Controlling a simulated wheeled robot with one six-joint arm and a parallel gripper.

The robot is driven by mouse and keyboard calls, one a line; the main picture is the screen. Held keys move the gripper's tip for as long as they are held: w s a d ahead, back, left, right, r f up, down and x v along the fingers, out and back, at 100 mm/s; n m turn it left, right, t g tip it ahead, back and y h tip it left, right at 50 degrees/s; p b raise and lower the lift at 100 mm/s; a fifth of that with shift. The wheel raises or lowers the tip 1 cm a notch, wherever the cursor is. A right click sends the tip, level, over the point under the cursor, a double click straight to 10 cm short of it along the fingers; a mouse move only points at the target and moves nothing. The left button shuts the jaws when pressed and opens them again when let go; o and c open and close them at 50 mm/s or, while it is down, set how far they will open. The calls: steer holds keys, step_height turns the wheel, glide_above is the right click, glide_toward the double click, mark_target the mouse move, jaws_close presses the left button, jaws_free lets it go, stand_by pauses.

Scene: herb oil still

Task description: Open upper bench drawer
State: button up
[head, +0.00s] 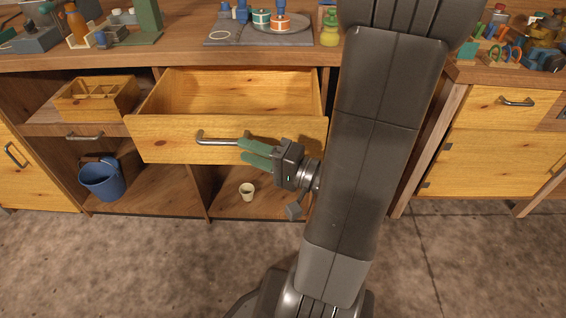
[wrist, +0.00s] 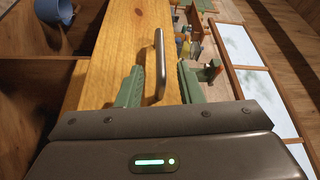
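The upper bench drawer (head: 230,139) is light wood and stands pulled well out under the worktop. Its inside looks empty in the head view. Its metal bar handle (head: 218,138) is on the front, and my gripper (head: 243,150) is at the handle's right end. In the wrist view the handle (wrist: 160,50) lies between the two green fingers of my gripper (wrist: 159,72). The fingers are apart, with a visible gap on each side of the bar, so it is not clamped. The handle's right end is partly hidden by the fingers in the head view.
Below are open shelves with a blue bucket (head: 102,180) and a small cream cup (head: 247,191). A wooden divided box (head: 96,98) is left of the drawer. The worktop (head: 180,50) holds a tray (head: 270,25) and several jars. Floor in front is clear.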

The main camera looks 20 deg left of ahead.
mark_target(226, 141)
steer(key=s+d, duration=0.1)
steer(key=d, duration=0.6)
steer(key=shift+f, duration=0.25)
steer(key=shift+a, duration=0.15)
steer(key=shift+w+a+r, duration=0.15)
steer(key=shift+w+a, duration=0.2)
steer(key=shift+a, duration=1.75)
steer(key=shift+w+a+r, duration=0.2)
steer(key=shift+w+a, duration=0.1)
steer(key=shift+a, duration=1.85)
steer(key=shift+w+a+r, duration=0.15)
steer(key=shift+w+a, duration=0.2)
steer(key=shift+a, duration=1.75)
